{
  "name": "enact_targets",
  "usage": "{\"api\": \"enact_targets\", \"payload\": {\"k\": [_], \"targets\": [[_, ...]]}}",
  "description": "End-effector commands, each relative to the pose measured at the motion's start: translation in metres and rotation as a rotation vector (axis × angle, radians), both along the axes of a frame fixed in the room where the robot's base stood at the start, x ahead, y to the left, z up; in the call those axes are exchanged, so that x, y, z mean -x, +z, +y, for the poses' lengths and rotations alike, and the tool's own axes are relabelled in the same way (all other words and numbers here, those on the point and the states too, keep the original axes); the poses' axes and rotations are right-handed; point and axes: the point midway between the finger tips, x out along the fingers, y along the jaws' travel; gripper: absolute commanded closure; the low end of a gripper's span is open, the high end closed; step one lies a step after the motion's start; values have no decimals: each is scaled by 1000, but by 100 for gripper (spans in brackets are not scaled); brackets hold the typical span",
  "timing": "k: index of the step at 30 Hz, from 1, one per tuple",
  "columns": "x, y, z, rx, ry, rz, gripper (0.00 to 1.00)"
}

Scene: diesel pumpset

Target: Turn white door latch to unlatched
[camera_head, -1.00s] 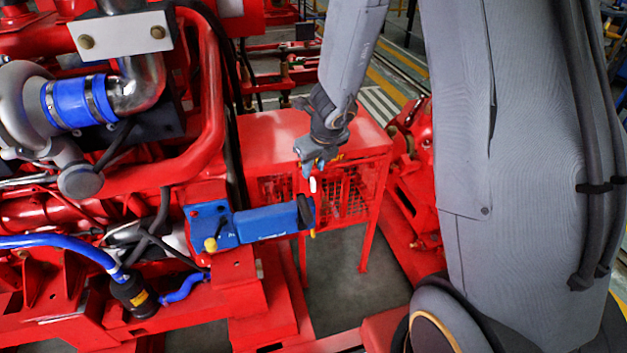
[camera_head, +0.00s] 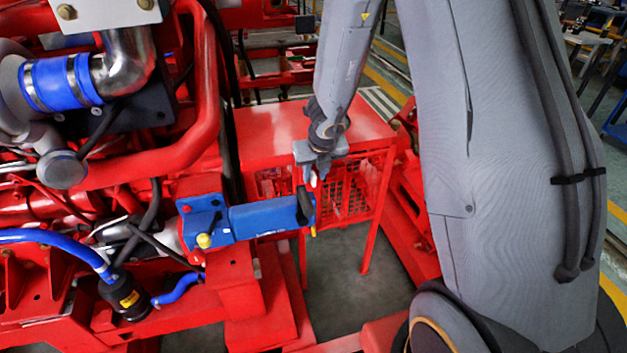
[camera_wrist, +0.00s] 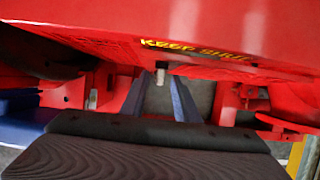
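The white door latch (camera_head: 313,180) is a small pale piece at the front of the red cabinet (camera_head: 290,122), just below my gripper (camera_head: 316,171) in the head view. In the wrist view the latch (camera_wrist: 161,73) is a small whitish tab under the cabinet's red top, which carries yellow lettering. My gripper (camera_wrist: 159,86) points at it with its two blue-grey fingers apart, and the latch shows in line with the gap at their tips. I cannot tell whether the fingers touch it. Most of the latch is hidden in the head view.
A blue cylinder unit (camera_head: 262,220) with a dark end stands close below and left of my gripper. Red engine pipework (camera_head: 203,110) fills the left side. The cabinet's mesh side (camera_head: 350,190) is to the right, with open floor (camera_head: 345,270) below.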

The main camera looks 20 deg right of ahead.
Motion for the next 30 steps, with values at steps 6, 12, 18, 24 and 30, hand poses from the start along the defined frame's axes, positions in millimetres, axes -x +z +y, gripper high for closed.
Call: {"api": "enact_targets", "payload": {"k": [6,12,18,24,30], "targets": [[-4,-9,0,0,0,0,72],[-4,-9,0,0,0,0,72],[-4,-9,0,0,0,0,100],[-4,-8,1,13,2,0,100],[-3,-9,4,83,5,1,100]]}}
